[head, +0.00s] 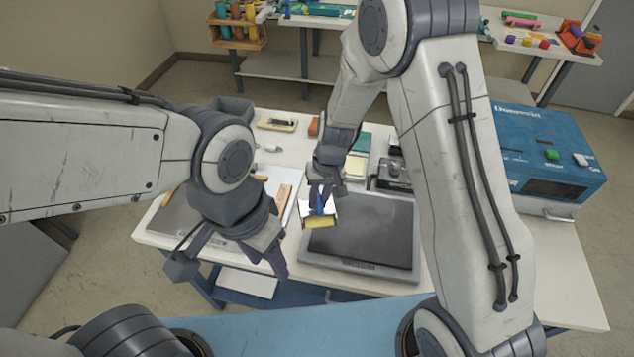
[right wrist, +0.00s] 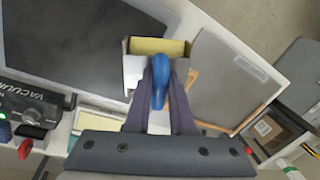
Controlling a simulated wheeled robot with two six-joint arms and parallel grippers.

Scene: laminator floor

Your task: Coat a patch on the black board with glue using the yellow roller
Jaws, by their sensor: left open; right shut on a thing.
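The black board (head: 362,236) lies in a grey frame on the white table, right of centre; it also shows at the upper left of the right wrist view (right wrist: 75,45). My right gripper (head: 322,190) is shut on the blue handle (right wrist: 160,82) of the yellow roller (head: 318,223). The yellow roller head (right wrist: 160,47) is at the board's left edge in the head view; I cannot tell whether it touches. My left gripper (head: 232,262) is open and empty, in front of the table's left part, apart from the board.
A grey plate (right wrist: 222,80) lies on the table beside the board. A black vacuum unit (right wrist: 30,107) stands behind the board, and a large blue machine (head: 545,155) stands to its right. Side tables with supplies are at the back. My arms hide part of the table.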

